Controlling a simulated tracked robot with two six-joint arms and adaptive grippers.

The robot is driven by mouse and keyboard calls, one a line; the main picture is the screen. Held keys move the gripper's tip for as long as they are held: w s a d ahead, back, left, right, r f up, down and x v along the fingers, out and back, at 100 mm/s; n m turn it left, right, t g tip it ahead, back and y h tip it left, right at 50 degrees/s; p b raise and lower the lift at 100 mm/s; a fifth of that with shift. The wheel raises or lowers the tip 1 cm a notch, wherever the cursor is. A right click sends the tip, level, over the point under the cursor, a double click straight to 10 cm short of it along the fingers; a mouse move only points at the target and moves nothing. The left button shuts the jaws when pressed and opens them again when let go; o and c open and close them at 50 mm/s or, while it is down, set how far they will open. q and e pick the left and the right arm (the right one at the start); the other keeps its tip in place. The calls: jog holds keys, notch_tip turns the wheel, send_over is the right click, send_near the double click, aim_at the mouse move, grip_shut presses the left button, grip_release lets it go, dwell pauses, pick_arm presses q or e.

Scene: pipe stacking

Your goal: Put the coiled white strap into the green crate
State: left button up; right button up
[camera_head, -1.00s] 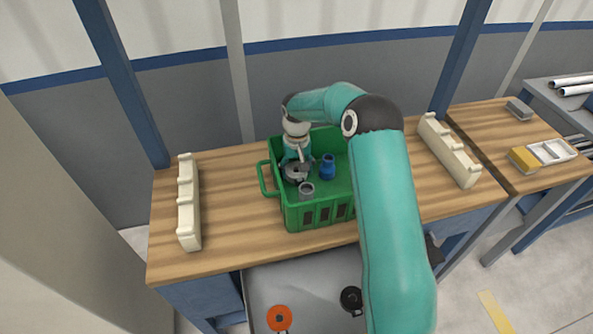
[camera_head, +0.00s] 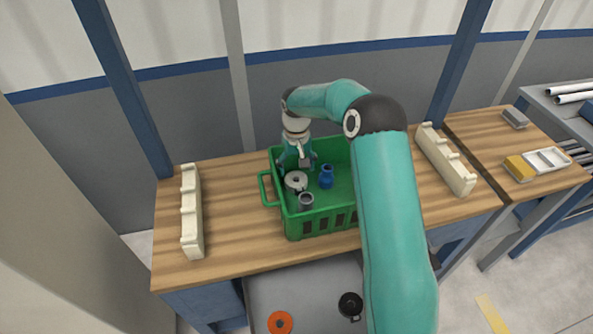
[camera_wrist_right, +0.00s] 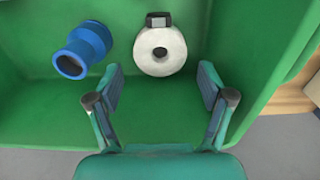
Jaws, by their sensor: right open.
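The coiled white strap (camera_head: 296,181) lies inside the green crate (camera_head: 264,188), near its left side. In the right wrist view the strap (camera_wrist_right: 160,62) is a white roll with a dark centre and a dark buckle at its edge. My right gripper (camera_head: 299,163) is just above the strap in the crate. In the right wrist view its fingers (camera_wrist_right: 160,82) are spread, with nothing between them, and the strap is beyond the fingertips. My left gripper is not in view.
A blue pipe fitting (camera_head: 326,176) and a grey fitting (camera_head: 306,201) are also in the crate. Cream racks stand on the bench left (camera_head: 191,212) and right (camera_head: 445,160) of it. Orange (camera_head: 280,322) and black (camera_head: 350,305) round items lie below the bench's front edge.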

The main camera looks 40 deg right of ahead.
aim_at(296, 180)
notch_tip(296, 180, up, 7)
jog(key=p, duration=0.3)
jog(key=shift+f, duration=0.15)
